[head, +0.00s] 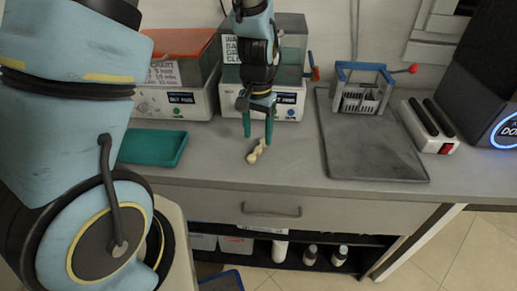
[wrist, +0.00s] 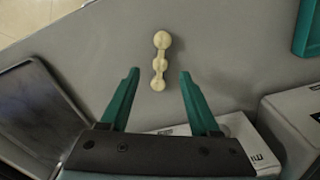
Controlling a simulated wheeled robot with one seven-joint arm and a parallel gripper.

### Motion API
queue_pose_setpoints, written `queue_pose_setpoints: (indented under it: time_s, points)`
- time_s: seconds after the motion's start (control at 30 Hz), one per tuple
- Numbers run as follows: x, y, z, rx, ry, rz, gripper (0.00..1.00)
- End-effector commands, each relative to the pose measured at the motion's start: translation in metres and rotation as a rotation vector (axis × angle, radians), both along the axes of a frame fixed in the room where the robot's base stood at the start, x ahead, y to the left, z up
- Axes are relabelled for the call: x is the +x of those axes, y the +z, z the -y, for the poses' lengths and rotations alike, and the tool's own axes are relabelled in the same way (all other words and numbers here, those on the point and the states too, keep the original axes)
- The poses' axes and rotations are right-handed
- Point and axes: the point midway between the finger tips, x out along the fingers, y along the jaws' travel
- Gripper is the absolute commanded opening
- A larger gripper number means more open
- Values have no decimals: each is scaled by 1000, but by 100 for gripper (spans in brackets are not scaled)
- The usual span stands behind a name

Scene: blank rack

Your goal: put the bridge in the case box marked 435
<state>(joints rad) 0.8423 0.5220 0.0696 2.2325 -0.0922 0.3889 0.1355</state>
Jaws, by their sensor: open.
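The bridge (head: 257,151) is a small cream-coloured piece of several rounded lumps in a row. It lies on the grey counter near the front edge. My gripper (head: 258,131) is open and points down over it, with its two green fingers apart. In the wrist view the bridge (wrist: 160,62) lies between and just beyond the fingertips (wrist: 159,75), with clear space on both sides. I cannot tell how high the fingertips are above the counter. No box marked 435 can be made out in either view.
A green tray (head: 152,147) lies on the counter to the left. Two machines (head: 178,99) stand behind. A dark mat (head: 372,150) bears a blue-framed rack (head: 361,88) to the right. A white block with dark slots (head: 428,126) is farther right. Boxes (head: 237,244) and bottles sit on a low shelf.

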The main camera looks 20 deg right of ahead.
Motion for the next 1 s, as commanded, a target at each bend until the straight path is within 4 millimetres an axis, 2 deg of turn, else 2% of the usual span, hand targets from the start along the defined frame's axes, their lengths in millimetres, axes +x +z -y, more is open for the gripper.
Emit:
queue_pose_setpoints:
  time_s: [0.3, 0.63, 1.0]
  points:
    - [1, -38, 1, 3, 0, -1, 63]
    - [1, -44, 1, 2, 0, 1, 63]
    - [1, -43, 1, 2, 0, 1, 21]
